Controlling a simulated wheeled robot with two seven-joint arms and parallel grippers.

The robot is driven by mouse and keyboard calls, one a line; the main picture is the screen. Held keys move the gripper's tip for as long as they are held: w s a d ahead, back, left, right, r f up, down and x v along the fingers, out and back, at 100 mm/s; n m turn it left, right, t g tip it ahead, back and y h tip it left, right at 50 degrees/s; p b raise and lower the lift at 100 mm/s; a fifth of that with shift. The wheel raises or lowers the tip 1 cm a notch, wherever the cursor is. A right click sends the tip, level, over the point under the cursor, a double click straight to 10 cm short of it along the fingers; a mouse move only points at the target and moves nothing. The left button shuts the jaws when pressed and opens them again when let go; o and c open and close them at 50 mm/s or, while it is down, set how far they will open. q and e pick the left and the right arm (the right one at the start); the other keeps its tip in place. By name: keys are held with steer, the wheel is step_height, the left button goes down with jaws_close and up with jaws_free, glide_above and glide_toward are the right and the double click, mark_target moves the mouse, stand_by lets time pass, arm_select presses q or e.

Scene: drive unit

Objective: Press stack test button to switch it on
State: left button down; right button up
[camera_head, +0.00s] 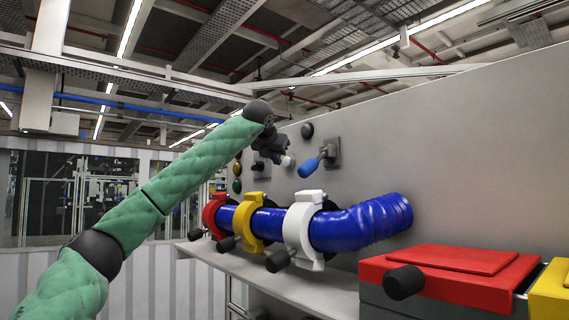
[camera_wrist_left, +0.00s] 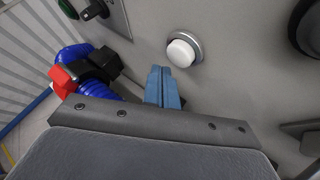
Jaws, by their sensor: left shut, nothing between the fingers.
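A white round button (camera_wrist_left: 182,52) in a grey ring is on the grey wall panel in the left wrist view. I see no label on it. My left gripper (camera_wrist_left: 160,72) is shut and empty, its blue fingertips together just below the button in that picture. A small gap shows between the fingertips and the button, and I see no contact. In the head view, my left gripper (camera_head: 275,154) is up against the panel area at the end of the green arm. A white end shows beside it, but I cannot tell whether it is the button. My right gripper is not in view.
Below are a blue hose (camera_head: 362,224) and red, yellow and white clamps (camera_head: 300,228) over a shelf (camera_head: 310,288). A red-lidded box (camera_head: 450,278) is lower right. A black round knob (camera_wrist_left: 308,27) is right of the button.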

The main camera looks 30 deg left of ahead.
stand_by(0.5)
arm_select(q)
steer(key=shift+w+d, duration=0.1)
steer(key=shift+w, duration=0.05)
steer(key=shift+w+d, duration=0.15)
steer(key=shift+w, duration=0.15)
